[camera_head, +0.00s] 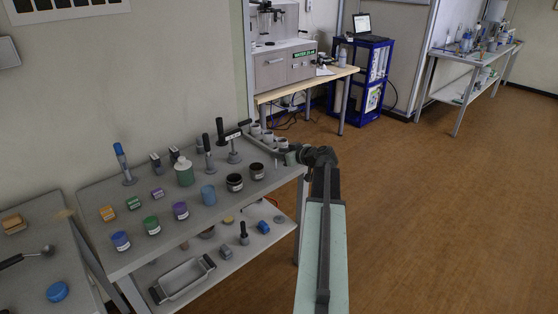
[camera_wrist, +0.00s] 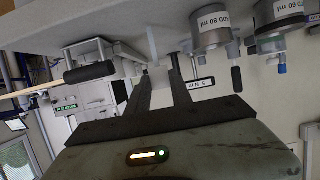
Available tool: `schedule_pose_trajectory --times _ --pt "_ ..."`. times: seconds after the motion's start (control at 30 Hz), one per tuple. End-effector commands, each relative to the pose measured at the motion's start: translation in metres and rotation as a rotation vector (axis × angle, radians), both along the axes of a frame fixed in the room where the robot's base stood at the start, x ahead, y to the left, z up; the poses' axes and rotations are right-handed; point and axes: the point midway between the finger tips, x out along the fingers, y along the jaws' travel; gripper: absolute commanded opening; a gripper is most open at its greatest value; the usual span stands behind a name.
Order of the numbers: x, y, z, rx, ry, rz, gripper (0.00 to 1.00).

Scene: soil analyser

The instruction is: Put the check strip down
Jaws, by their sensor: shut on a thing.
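My gripper (camera_wrist: 161,72) points at the grey upper shelf of the near bench, which fills the top of the wrist view. Its two dark fingers are shut on a small pale piece (camera_wrist: 160,79), which I take to be the check strip. Only a little of it shows between the fingers, and I cannot tell whether it touches the bench. In the head view my gripper (camera_head: 289,153) is at the right end of the bench (camera_head: 225,215), and the strip cannot be made out clearly there.
A lower shelf holds a metal tray (camera_head: 182,279). Open floor lies right.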

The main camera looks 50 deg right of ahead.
Motion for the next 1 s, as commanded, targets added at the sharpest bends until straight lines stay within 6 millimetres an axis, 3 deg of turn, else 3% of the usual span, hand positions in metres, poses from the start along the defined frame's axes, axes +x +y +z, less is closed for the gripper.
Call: schedule_pose_trajectory --times 0.33,0.37,0.43,0.8,1.0 --pt "-0.004 -0.004 -0.006 0.0 0.0 -0.006 0.03" --pt "-0.004 -0.004 -0.006 0.0 0.0 -0.008 0.29" --pt "-0.004 -0.005 -0.005 0.0 0.0 -0.008 0.48" --pt "-0.005 -0.005 0.001 0.0 0.0 -0.009 0.48" --pt "-0.044 -0.002 0.018 0.0 0.0 -0.013 0.48"
